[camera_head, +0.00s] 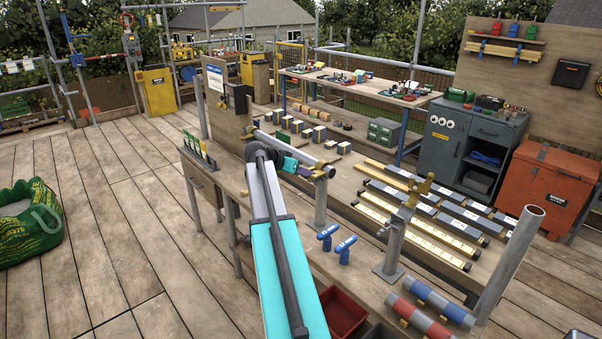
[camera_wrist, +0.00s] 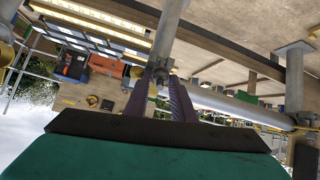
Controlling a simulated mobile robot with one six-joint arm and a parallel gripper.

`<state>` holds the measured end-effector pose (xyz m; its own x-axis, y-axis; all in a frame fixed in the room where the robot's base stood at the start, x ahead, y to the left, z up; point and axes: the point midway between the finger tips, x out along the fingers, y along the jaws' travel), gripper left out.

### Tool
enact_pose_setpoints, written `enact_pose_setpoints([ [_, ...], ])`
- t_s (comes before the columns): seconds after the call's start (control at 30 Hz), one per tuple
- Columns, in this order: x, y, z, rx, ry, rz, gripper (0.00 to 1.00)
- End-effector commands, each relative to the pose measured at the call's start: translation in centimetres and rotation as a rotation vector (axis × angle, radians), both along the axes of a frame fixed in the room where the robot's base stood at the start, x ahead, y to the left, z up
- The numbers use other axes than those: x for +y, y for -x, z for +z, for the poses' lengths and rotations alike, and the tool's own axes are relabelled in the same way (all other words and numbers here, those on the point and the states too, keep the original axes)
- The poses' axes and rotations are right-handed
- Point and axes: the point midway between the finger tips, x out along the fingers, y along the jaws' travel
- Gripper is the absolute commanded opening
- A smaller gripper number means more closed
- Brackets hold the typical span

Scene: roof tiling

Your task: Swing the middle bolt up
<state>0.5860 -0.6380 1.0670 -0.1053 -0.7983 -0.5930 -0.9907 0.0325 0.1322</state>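A grey tube (camera_head: 285,144) runs level above the bench on posts. A brass-coloured coupler (camera_head: 322,170) sits near its right end, beside my gripper (camera_head: 304,170). Another brass-coloured coupler (camera_head: 416,190) sits on a separate post to the right. I cannot make out which bolt is the middle one, nor its swing position. In the wrist view my gripper's two purple-grey fingers (camera_wrist: 165,88) stand apart, with a dark coupler (camera_wrist: 161,73) on a post at or just beyond their tips. I cannot tell whether they touch it.
A slanted grey tube (camera_head: 510,262) rises at the right. Two blue-handled tools (camera_head: 345,249) stand on the bench, with red and blue rollers (camera_head: 430,303) nearby. Long battens (camera_head: 415,230) lie behind. The deck at left is mostly clear, with a green bag (camera_head: 28,218).

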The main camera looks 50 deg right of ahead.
Motion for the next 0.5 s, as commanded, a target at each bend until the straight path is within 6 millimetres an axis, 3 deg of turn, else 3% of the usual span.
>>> enact_pose_setpoints([
  [0.27,0.6,0.6,-0.1,0.007,-0.008,-0.012,0.27],
  [0.5,2.8,0.2,1.6,0.001,-0.006,-0.004,0.27],
])
